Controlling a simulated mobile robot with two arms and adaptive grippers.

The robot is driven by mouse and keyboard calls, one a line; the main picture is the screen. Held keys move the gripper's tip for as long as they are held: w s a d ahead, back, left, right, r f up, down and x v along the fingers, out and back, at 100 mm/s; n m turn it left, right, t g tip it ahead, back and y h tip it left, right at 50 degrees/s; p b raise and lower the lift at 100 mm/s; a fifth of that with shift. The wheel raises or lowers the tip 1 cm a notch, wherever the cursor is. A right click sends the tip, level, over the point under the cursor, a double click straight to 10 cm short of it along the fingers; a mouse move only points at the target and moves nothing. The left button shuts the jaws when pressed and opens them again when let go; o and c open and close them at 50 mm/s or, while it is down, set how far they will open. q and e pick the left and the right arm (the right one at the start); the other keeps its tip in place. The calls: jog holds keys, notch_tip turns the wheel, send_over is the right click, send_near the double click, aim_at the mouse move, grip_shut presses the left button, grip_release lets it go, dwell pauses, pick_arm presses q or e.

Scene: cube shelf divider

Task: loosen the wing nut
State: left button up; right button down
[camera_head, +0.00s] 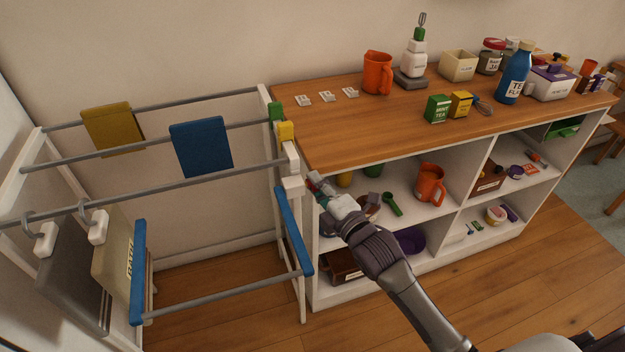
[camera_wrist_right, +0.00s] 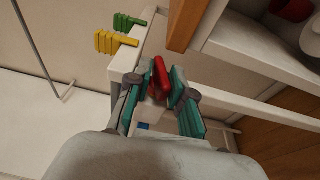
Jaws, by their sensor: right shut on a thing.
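The wing nut (camera_wrist_right: 161,76) is a red piece at the white frame post of the drying rack, next to the shelf unit. My right gripper (camera_wrist_right: 156,90) has its teal fingers on either side of it and is shut on it. In the head view my right gripper (camera_head: 318,184) is at the rack's right post, by the shelf's left end, and mostly hides the nut. The threaded part behind the nut is hidden. My left gripper is in neither view.
A green clip (camera_head: 276,111) and a yellow clip (camera_head: 286,131) sit on the rack post above my gripper. The wooden shelf top (camera_head: 330,135) is close on the right. A blue rail (camera_head: 293,232) hangs just below left.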

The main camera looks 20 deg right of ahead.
jog(key=shift+r+p, duration=0.25)
jog(key=shift+p, duration=0.15)
jog(key=shift+f, duration=0.15)
jog(key=c, duration=1.2)
grip_release()
jog(key=shift+f, duration=0.15)
